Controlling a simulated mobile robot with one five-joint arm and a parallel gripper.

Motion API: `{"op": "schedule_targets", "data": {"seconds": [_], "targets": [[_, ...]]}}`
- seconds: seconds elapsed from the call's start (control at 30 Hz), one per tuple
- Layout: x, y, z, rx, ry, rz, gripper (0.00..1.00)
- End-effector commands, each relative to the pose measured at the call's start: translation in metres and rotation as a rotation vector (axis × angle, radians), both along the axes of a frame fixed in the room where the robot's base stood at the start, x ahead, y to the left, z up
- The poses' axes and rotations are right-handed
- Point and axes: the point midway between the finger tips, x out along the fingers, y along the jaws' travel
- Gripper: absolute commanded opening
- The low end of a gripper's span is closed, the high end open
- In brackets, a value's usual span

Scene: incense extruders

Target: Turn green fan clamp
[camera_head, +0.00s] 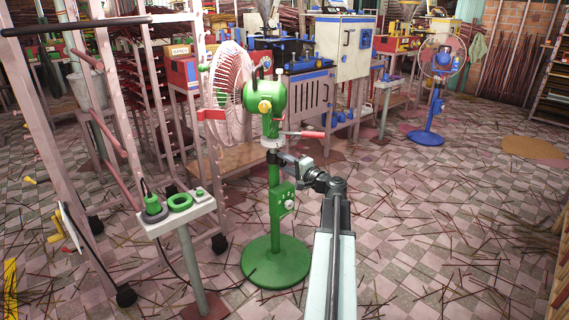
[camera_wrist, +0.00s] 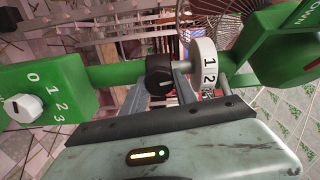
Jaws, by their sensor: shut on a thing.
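The green fan stands on a round green base (camera_head: 275,262), with a green pole (camera_head: 274,222) and a green motor head (camera_head: 265,98). A dark clamp collar (camera_head: 273,157) sits on the pole below the head. My gripper (camera_head: 285,160) is at this collar, reaching it from the right. My gripper is shut on the clamp; the exact contact is partly hidden.
A green switch box (camera_wrist: 50,92) with a white knob is beside the clamp. A red-handled lever (camera_head: 305,134) sticks out just above my gripper. A small stand (camera_head: 178,222) with green parts is at the left. A blue fan (camera_head: 427,136) stands farther back. Sticks litter the floor.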

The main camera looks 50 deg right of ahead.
Motion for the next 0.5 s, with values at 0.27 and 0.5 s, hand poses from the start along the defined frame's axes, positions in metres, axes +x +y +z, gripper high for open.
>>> {"op": "schedule_targets", "data": {"seconds": [0.27,0.5], "targets": [[0.0003,0.0002,-0.0002,0.061,-0.004,0.001,0.0],[0.0004,0.0002,-0.0002,0.068,-0.005,0.001,0.0]]}}
